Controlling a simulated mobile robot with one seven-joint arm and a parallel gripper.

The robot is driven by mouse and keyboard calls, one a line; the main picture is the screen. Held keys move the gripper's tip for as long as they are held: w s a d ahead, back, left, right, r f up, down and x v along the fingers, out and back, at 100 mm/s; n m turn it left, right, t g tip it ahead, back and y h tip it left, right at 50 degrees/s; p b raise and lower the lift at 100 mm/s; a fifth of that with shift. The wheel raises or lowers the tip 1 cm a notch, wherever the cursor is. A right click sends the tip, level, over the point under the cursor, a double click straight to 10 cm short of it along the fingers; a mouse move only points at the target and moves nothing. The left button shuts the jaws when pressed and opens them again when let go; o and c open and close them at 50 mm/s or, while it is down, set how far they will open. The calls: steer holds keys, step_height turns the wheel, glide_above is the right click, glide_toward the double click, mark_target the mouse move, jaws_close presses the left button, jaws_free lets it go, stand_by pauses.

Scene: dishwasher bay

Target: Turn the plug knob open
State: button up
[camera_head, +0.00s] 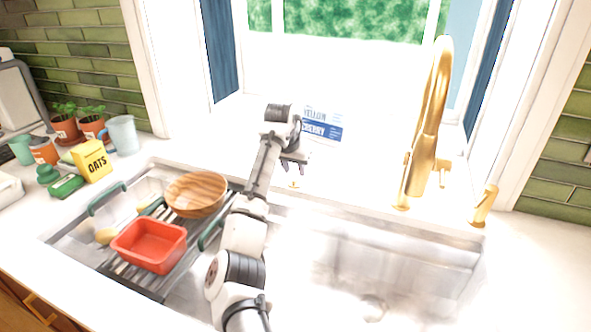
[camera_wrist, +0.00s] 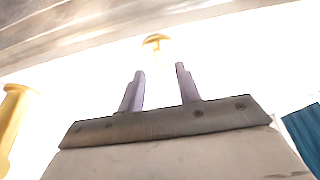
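The plug knob is a small gold knob (camera_head: 293,184) on the white counter behind the sink, near the sink's back edge. In the wrist view its gold top (camera_wrist: 155,40) lies just beyond the fingertips, roughly in line with the gap between them. My gripper (camera_head: 294,168) hangs above and slightly behind the knob in the head view. In the wrist view the two grey-purple fingers of my gripper (camera_wrist: 159,70) stand apart with nothing between them. I see no contact between fingers and knob. The knob's turned position is too small to tell.
A gold faucet (camera_head: 428,130) and a gold dispenser (camera_head: 485,206) stand to the right. A blue and white box (camera_head: 322,125) stands behind my gripper. The left basin holds a rack with a red tub (camera_head: 150,244) and a wooden bowl (camera_head: 196,194). Counter around the knob is clear.

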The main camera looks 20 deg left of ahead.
mark_target(296, 176)
steer(key=shift+p+x, duration=0.3)
steer(key=shift+x, duration=1.45)
jaws_close()
